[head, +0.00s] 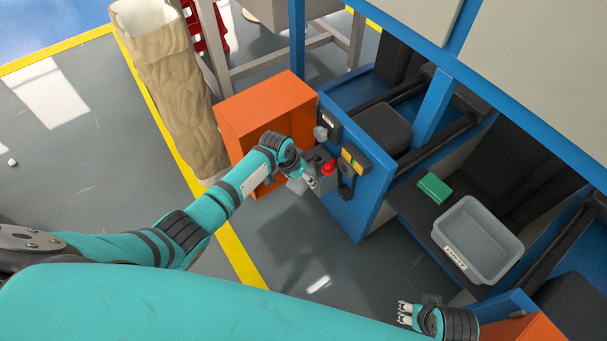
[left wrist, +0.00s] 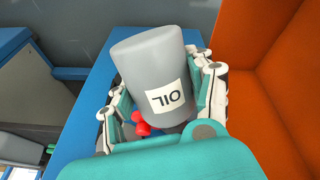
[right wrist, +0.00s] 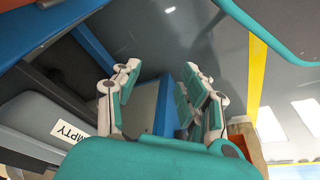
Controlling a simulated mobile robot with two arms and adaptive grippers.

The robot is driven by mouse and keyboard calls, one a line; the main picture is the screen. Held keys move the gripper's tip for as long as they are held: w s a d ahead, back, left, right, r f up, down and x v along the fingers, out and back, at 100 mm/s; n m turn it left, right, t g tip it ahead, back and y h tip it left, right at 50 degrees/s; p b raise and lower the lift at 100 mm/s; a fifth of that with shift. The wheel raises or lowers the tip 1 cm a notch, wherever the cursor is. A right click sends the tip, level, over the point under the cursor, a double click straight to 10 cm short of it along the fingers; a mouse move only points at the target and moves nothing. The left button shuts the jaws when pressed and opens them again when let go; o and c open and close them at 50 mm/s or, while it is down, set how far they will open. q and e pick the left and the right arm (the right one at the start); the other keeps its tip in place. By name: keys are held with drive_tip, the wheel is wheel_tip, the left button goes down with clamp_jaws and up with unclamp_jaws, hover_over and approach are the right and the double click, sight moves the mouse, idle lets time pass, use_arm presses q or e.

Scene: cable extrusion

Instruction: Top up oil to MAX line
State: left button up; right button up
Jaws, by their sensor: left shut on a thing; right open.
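My left gripper (left wrist: 165,105) is shut on a grey oil container (left wrist: 150,62) with a white "OIL" label, which reads upside down in the left wrist view. In the head view this gripper (head: 309,183) is beside the blue machine post, close to a red knob (head: 328,167); the container there is mostly hidden by the hand. Red parts also show behind the container in the left wrist view (left wrist: 142,128). A black fitting (head: 346,188) is on the post's face; I cannot make out a MAX line. My right gripper (head: 405,312) is open and empty; it also shows in the right wrist view (right wrist: 160,85).
An orange open-fronted box (head: 262,108) stands left of the blue post (head: 352,215). A grey labelled bin (head: 462,265) and a green block (head: 434,188) are on the dark shelf at right. A large beige sack (head: 175,90) stands at back left. The floor in front is clear.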

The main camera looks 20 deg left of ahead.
sight(292, 186)
use_arm(q)
drive_tip(key=shift+s+a+r+p, duration=0.15)
drive_tip(key=shift+s+p, duration=0.2)
drive_tip(key=shift+p, duration=0.05)
drive_tip(key=shift+s+a+r+p, duration=0.1)
drive_tip(key=shift+s+a+p, duration=0.05)
drive_tip(key=shift+s+p, duration=0.4)
drive_tip(key=shift+s+a+r+p, duration=0.15)
drive_tip(key=shift+s+a+p, duration=0.1)
drive_tip(key=shift+s+p, duration=0.55)
drive_tip(key=shift+s+a+r+p, duration=0.1)
drive_tip(key=shift+s+a+p, duration=0.05)
drive_tip(key=shift+s+p, duration=0.3)
drive_tip(key=shift+s+a+p, duration=0.15)
drive_tip(key=shift+s+p, duration=0.25)
drive_tip(key=shift+p, duration=0.15)
drive_tip(key=shift+s+a+r+p, duration=0.1)
drive_tip(key=shift+s+a+p, duration=0.05)
drive_tip(key=shift+s+p, duration=0.3)
drive_tip(key=shift+s+a+r+p, duration=0.1)
drive_tip(key=shift+s+a+p, duration=0.05)
drive_tip(key=shift+s+p, duration=0.25)
use_arm(e)
drive_tip(key=s+d+f+g, duration=0.1)
drive_tip(key=s+d+f, duration=0.1)
drive_tip(key=s+f, duration=1.2)
drive_tip(key=shift+s+d+f+g, duration=0.2)
drive_tip(key=shift+f+g, duration=0.1)
drive_tip(key=shift+f, duration=2.15)
drive_tip(key=shift+a, duration=0.1)
